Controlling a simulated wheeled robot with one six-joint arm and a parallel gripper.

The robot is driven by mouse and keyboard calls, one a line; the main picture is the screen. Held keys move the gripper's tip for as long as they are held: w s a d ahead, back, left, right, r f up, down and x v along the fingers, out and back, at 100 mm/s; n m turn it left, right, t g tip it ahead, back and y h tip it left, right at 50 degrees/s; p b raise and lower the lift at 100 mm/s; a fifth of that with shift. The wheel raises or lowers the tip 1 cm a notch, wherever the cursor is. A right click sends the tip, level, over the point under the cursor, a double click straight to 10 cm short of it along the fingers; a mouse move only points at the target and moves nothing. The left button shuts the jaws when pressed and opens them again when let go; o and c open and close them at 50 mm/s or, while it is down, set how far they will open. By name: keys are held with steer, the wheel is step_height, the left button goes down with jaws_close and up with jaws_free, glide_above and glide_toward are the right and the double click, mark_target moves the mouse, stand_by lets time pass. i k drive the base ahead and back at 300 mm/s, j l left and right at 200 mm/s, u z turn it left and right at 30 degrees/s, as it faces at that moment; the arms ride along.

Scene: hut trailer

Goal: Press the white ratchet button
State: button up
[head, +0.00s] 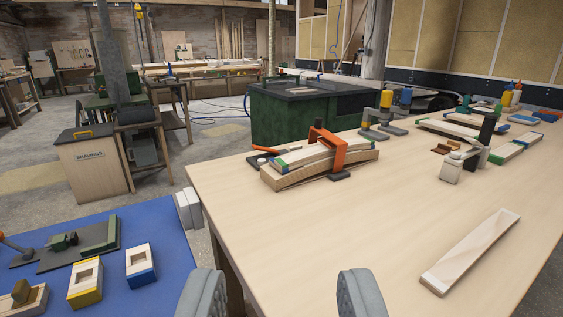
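My gripper (282,294) shows as two grey padded fingers at the bottom edge, wide apart with nothing between them. A small clamp-like device with a white block (451,171) and a dark upright post (487,130) stands on the right part of the wooden bench (330,230). It is well beyond my gripper, up and to the right. I cannot tell at this size whether a white button is on it. An orange clamp (326,150) sits around a stack of pale wooden strips (300,166), nearer the bench's left side; no white button is clear there either.
A pale board (470,252) lies at the bench's right front. Yellow-topped tools (385,105) stand further back. A blue mat (130,272) with small blocks is at lower left, and a shavings bin (92,165) stands behind it. The bench's middle front is clear.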

mark_target(260, 161)
steer(key=j+z, duration=0.5)
steer(key=j, duration=0.75)
steer(key=k, duration=0.05)
